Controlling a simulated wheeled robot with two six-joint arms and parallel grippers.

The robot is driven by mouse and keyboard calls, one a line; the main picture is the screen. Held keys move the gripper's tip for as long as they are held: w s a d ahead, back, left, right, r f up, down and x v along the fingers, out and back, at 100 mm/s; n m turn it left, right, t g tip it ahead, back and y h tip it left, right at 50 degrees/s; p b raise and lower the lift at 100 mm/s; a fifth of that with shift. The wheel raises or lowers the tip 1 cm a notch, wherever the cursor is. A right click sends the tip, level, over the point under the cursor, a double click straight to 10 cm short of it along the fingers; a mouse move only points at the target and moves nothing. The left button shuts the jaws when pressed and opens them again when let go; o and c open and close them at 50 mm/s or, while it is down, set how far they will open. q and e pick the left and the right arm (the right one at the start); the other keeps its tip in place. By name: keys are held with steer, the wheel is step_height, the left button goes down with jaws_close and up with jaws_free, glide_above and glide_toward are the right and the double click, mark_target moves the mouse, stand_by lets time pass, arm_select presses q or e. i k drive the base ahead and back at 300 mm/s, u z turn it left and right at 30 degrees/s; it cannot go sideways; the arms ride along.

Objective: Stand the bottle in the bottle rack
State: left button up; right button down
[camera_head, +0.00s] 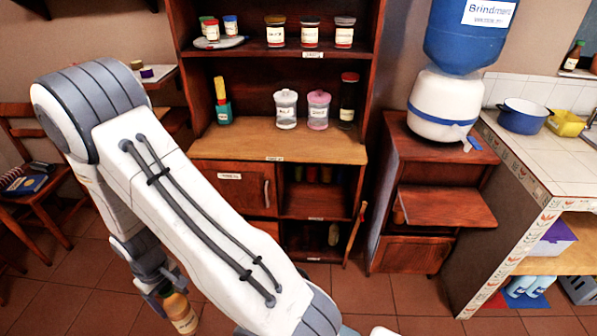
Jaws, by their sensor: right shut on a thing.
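My right arm crosses the left half of the head view, bent at the top with its forearm hanging down. My right gripper (163,290) is low at the left, above the tiled floor, and shut on the bottle (181,314). The bottle is amber-brown with a pale label. It hangs below the gripper, slightly tilted, away from any furniture. My left gripper is not in view. I cannot make out the bottle rack for certain. Dark bottle-like shapes (333,234) stand in the open lower compartment of the wooden cabinet.
The wooden cabinet (275,140) has jars on its shelves. A broom-like stick (354,236) leans beside it. A water dispenser (440,105) stands on a smaller cabinet with a lowered flap (447,206). A tiled counter (560,150) is at right, a chair (45,185) at left. Floor in front is clear.

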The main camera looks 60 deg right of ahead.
mark_target(297, 240)
steer(key=u, duration=0.05)
steer(key=k, duration=0.3)
steer(key=z, duration=2.2)
